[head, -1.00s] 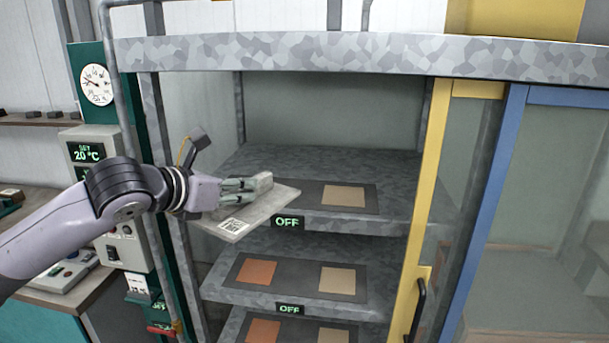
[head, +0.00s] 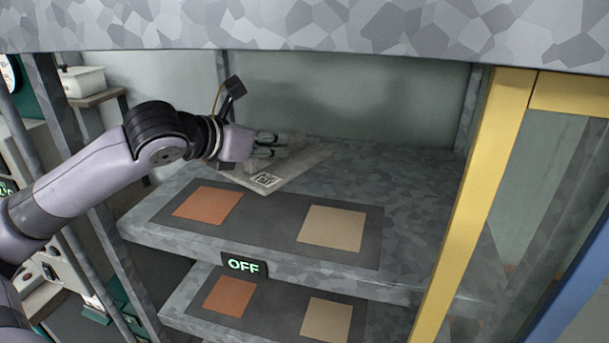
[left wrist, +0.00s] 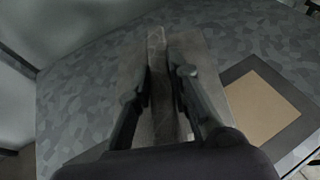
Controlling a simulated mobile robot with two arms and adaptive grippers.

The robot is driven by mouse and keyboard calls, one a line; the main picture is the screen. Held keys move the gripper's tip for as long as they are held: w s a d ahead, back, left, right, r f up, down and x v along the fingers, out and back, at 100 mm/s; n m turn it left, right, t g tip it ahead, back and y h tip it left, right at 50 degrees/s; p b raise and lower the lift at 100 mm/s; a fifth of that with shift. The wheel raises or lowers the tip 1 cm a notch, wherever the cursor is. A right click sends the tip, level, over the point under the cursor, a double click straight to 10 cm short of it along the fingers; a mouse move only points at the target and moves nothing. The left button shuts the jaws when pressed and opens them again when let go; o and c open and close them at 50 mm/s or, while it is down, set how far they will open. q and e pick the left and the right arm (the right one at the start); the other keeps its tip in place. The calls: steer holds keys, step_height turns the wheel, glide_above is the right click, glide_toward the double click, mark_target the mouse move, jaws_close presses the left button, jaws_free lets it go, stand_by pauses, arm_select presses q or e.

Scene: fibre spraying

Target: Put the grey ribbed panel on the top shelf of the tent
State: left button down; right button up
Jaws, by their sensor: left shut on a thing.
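The grey ribbed panel (head: 300,165) is in my left gripper (head: 275,146), with a black-and-white code label on its near edge. The gripper is shut on the panel's raised rib, which shows between the fingers in the left wrist view (left wrist: 158,85). The panel is over the back part of the top shelf (head: 405,215) of the tent; I cannot tell whether it touches the shelf. In the left wrist view the panel (left wrist: 215,75) has the patterned shelf surface around it. My right gripper is not in view.
An orange square (head: 207,204) and a tan square (head: 333,227) lie on a dark mat at the shelf's front. An OFF display (head: 244,265) is on the shelf edge. A yellow door frame (head: 478,200) stands right, and a patterned beam (head: 300,25) crosses above. The shelf's right part is clear.

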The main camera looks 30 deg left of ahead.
mark_target(265, 166)
arm_select(q)
steer(key=shift+s, duration=0.1)
steer(key=s+f+b, duration=0.1)
steer(key=f, duration=0.1)
steer(key=s+f+b, duration=0.1)
steer(key=shift+s+f, duration=0.1)
steer(key=shift+f, duration=0.25)
steer(key=shift+w+d+f, duration=0.1)
steer(key=shift+w+f, duration=0.15)
steer(key=shift+f, duration=0.3)
steer(key=shift+w+f, duration=0.25)
steer(key=shift+f, duration=0.3)
steer(key=shift+s+f, duration=0.15)
steer(key=shift+f, duration=1.3)
steer(key=shift+f+b, duration=0.1)
steer(key=shift+b, duration=0.2)
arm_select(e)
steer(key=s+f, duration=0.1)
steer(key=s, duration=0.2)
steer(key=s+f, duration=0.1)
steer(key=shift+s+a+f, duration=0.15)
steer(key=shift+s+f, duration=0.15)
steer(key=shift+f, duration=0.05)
